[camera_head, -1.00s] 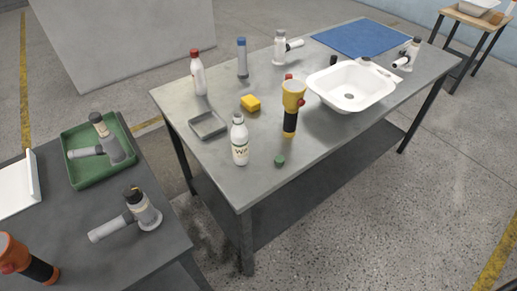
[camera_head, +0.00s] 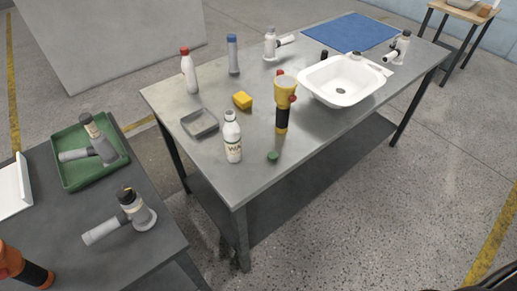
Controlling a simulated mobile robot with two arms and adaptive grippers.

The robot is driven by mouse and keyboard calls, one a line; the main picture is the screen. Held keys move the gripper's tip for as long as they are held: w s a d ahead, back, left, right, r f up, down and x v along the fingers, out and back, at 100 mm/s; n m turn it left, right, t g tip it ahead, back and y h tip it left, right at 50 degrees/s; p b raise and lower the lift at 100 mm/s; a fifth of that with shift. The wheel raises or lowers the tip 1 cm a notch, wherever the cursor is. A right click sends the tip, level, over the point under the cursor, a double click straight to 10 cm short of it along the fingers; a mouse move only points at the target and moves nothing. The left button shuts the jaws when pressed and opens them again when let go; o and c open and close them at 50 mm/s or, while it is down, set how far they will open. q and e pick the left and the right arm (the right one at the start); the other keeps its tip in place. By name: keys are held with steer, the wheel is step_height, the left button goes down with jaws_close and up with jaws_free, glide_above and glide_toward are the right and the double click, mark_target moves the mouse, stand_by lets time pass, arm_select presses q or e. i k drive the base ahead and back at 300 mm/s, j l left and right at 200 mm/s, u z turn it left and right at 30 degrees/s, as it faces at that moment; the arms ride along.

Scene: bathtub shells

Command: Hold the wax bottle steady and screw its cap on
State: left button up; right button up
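The wax bottle (camera_head: 233,142) is white with a printed label and stands upright near the front edge of the grey metal table. Its top is bare of the green cap. A small green cap (camera_head: 272,156) lies on the tabletop a little to the right of the bottle, apart from it. Neither of my grippers shows in this view, and nothing is holding the bottle or the cap.
A yellow and black tool (camera_head: 283,103) stands close behind the cap. A grey tray (camera_head: 200,123), yellow sponge (camera_head: 242,100), red-capped bottle (camera_head: 189,72) and white basin (camera_head: 342,81) share the metal table (camera_head: 172,96). A dark side table (camera_head: 85,211) is at left.

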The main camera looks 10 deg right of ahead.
mark_target(232, 130)
steer(key=l+u, duration=0.2)
steer(key=u, duration=0.25)
steer(key=l+u, duration=0.15)
steer(key=u, duration=0.3)
steer(key=l+u, duration=0.1)
steer(key=l, duration=0.3)
steer(key=k+l+u, duration=0.1)
steer(key=l, duration=0.25)
steer(key=k+l+u, duration=0.1)
steer(key=l, duration=0.3)
steer(key=k+l+u, duration=0.1)
steer(key=l, duration=0.3)
steer(key=k+l+u, duration=0.1)
steer(key=l, duration=0.25)
steer(key=k, duration=0.05)
